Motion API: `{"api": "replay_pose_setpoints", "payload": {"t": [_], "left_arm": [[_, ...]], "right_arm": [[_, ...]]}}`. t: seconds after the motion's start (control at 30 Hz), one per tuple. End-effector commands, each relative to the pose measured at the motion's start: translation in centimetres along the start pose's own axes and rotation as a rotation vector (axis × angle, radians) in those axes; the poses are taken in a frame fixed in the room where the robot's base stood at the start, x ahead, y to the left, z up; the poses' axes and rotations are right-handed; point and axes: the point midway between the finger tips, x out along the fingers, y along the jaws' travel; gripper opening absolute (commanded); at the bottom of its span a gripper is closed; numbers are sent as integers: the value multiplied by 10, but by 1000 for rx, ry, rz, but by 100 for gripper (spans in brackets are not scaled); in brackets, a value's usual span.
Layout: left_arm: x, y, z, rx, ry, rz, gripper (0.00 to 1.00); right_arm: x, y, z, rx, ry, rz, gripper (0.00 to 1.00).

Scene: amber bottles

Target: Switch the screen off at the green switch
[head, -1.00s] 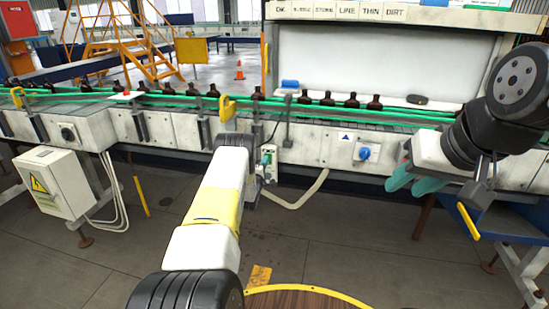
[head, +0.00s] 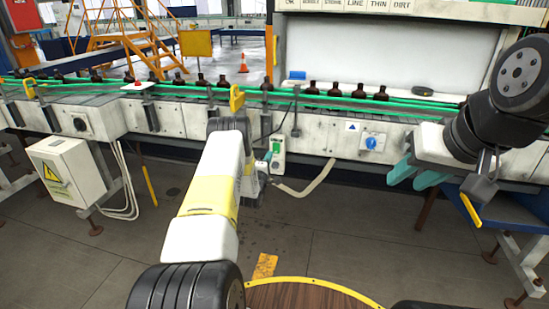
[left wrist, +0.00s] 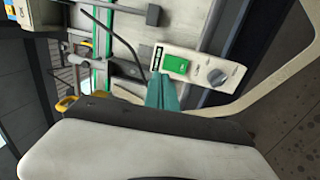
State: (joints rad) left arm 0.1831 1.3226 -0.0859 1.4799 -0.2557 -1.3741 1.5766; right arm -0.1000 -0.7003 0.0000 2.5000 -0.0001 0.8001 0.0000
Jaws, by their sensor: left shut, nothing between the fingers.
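The green switch (head: 277,146) sits on a small pale control box on the conveyor's front; in the left wrist view it is a green rectangle (left wrist: 176,66) beside a grey round knob (left wrist: 217,76). My left gripper (head: 267,156) is shut and empty, just left of the box in the head view. In the left wrist view its teal fingertips (left wrist: 162,80) are close to the switch's edge; I cannot tell whether they touch. My right gripper (head: 415,175) hangs at the right, teal fingers apart and empty. A large pale panel (head: 390,55) stands behind the conveyor; I cannot tell whether it is the screen.
Amber bottles (head: 313,88) stand along the green-railed conveyor. A blue knob (head: 371,142) is right of the switch box, a black knob (head: 80,124) far left. A pale hose (head: 308,187) hangs below the box. A warning-marked cabinet (head: 62,175) stands left. The floor in front is open.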

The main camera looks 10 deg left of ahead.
Motion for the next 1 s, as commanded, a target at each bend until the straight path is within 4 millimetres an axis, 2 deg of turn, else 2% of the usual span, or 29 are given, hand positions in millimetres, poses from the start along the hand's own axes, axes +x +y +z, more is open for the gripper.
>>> {"api": "replay_pose_setpoints", "payload": {"t": [0.2, 0.4, 0.83, 0.93, 1.0], "left_arm": [[-34, 9, 0, -1, 1, -1, 0], [-55, 14, 0, 0, 1, 0, 0], [-57, 17, 0, 4, 0, -1, 0], [-49, 30, -1, 36, 0, -19, 0], [-40, 50, -1, 86, -2, -49, 0]], "right_arm": [[0, 0, 0, 0, 0, 0, 36], [0, 0, 0, 0, 0, 0, 36], [0, 0, 0, 0, 0, 0, 36], [0, 0, 0, 0, 0, 0, 36], [0, 0, 0, 0, 0, 0, 36]]}}
